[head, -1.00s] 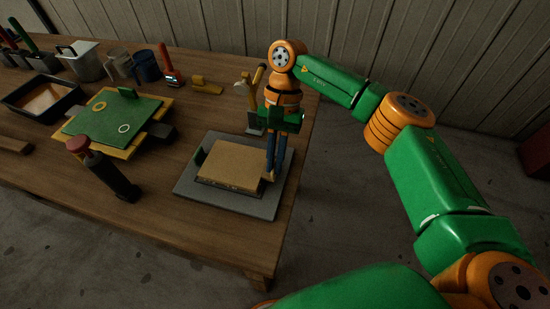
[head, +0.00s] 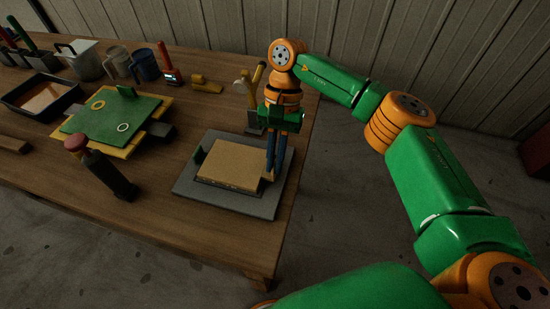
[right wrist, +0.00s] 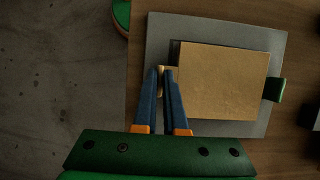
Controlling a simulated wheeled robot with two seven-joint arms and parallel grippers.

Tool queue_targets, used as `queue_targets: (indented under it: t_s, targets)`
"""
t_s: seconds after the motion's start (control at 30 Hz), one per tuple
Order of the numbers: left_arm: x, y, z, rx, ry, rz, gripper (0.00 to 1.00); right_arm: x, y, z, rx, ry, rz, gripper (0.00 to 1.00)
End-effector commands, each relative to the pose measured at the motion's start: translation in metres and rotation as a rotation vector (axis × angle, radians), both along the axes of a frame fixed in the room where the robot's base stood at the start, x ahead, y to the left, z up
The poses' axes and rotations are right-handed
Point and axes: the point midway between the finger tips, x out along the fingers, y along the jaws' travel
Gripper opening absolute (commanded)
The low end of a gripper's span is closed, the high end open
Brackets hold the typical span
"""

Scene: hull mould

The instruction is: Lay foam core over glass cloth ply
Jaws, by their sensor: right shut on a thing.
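A flat tan board, which looks like the foam core (head: 232,162), lies on a grey slab (head: 192,189) near the table's right end. My right gripper (head: 271,173) points down at the board's right edge. The board (right wrist: 222,85) lies flat there. A green sheet (head: 112,116) with two rings on it lies on a yellow board (head: 119,152) farther left. I cannot tell which thing is the glass cloth ply. My left gripper is out of view.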

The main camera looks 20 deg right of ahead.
Motion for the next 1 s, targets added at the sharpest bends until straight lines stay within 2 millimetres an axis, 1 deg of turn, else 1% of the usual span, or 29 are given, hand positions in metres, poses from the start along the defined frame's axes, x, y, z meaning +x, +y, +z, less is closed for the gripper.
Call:
queue_targets:
  t_s: [0.17,0.47,0.5,0.6,0.8,0.83,0.93,0.97,1.0]
  targets:
    - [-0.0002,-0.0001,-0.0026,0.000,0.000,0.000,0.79,0.0000,0.0000,-0.0029,0.000,0.000,0.000,0.00]
    - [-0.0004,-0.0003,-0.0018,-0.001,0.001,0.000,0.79,0.0000,0.0000,-0.0019,0.000,0.000,0.000,0.00]
    - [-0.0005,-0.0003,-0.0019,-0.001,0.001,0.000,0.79,0.0000,0.0000,-0.0019,0.000,0.000,0.000,0.20]
    - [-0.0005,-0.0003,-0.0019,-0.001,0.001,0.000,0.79,0.0000,0.0000,-0.0019,0.000,0.000,0.000,0.44]
    - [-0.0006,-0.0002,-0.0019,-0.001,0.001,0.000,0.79,-0.0001,0.0000,-0.0020,0.000,0.000,0.000,0.44]
    - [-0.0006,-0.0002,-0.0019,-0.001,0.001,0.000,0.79,0.0000,0.0000,-0.0021,0.000,0.000,0.000,0.46]
    - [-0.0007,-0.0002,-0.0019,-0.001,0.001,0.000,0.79,0.0000,0.0000,-0.0021,0.000,0.000,0.000,0.73]
    - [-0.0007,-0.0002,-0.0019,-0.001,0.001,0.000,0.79,0.0000,0.0000,-0.0021,0.000,0.000,0.000,0.79]
    - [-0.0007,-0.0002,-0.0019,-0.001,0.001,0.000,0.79,0.0000,0.0000,-0.0021,0.000,0.000,0.000,0.79]
